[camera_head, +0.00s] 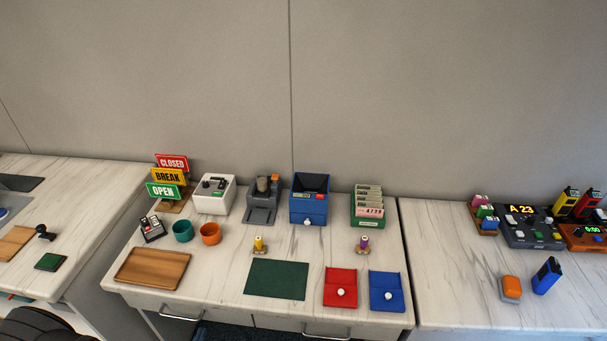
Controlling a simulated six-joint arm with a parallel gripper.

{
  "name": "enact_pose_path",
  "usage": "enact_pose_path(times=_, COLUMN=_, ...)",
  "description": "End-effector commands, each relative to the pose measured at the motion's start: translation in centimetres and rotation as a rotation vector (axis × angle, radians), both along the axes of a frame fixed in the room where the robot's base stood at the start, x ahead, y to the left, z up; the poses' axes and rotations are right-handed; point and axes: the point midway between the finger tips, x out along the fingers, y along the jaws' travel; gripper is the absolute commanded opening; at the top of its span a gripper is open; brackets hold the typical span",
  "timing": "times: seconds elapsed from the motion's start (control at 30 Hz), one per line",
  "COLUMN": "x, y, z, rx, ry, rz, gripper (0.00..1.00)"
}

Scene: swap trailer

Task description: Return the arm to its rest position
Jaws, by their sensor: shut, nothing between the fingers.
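My gripper and arm cannot be made out in the head view, so where the gripper is and what it is near do not show. The middle desk (222,275) stands in front with its objects set out on top. Nothing is seen held or lifted above it.
Signs (167,176), a white box (214,193), a grey device (264,200), a blue box (309,203) and a green card holder (368,207) line the back.

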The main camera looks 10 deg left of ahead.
Motion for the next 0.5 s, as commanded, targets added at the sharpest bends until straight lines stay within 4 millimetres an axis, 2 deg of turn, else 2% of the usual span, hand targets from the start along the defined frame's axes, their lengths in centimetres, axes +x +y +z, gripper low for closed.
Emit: enact_pose_path(times=0.5, x=6.3, y=0.0, z=0.0, rx=0.003, ry=0.0, rz=-0.007, gripper=0.0)
